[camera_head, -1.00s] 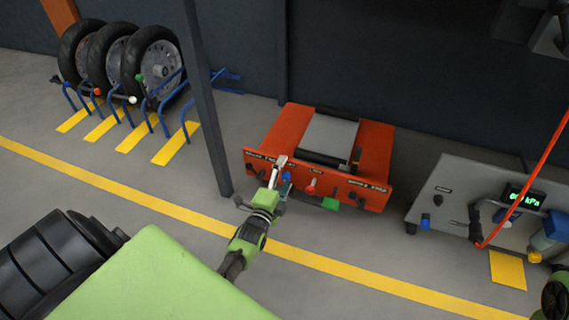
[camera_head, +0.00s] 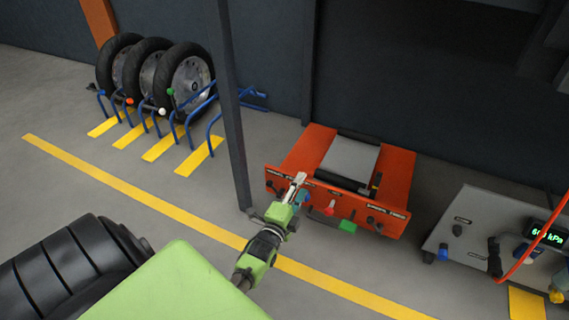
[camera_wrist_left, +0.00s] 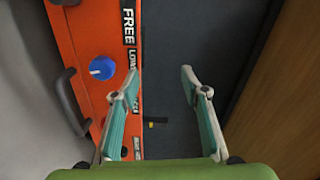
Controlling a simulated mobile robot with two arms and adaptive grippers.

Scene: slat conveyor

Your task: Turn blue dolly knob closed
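The blue knob (camera_wrist_left: 102,68) sits on the orange front panel of the dolly (camera_head: 395,165), beside a "FREE" label, in the left wrist view. My left gripper (camera_wrist_left: 161,76) is open and empty there, its teal fingers wide apart, and the knob lies to the left of both fingers, not between them. In the head view my left gripper (camera_head: 302,187) is in front of the left part of the dolly's panel. I cannot clearly pick out the blue knob there, as the gripper covers that area. My right gripper is not in view.
A dark post (camera_head: 236,140) stands close on the left. A dark handle (camera_wrist_left: 68,103) curves from the panel. A grey unit (camera_head: 469,235) stands at right.

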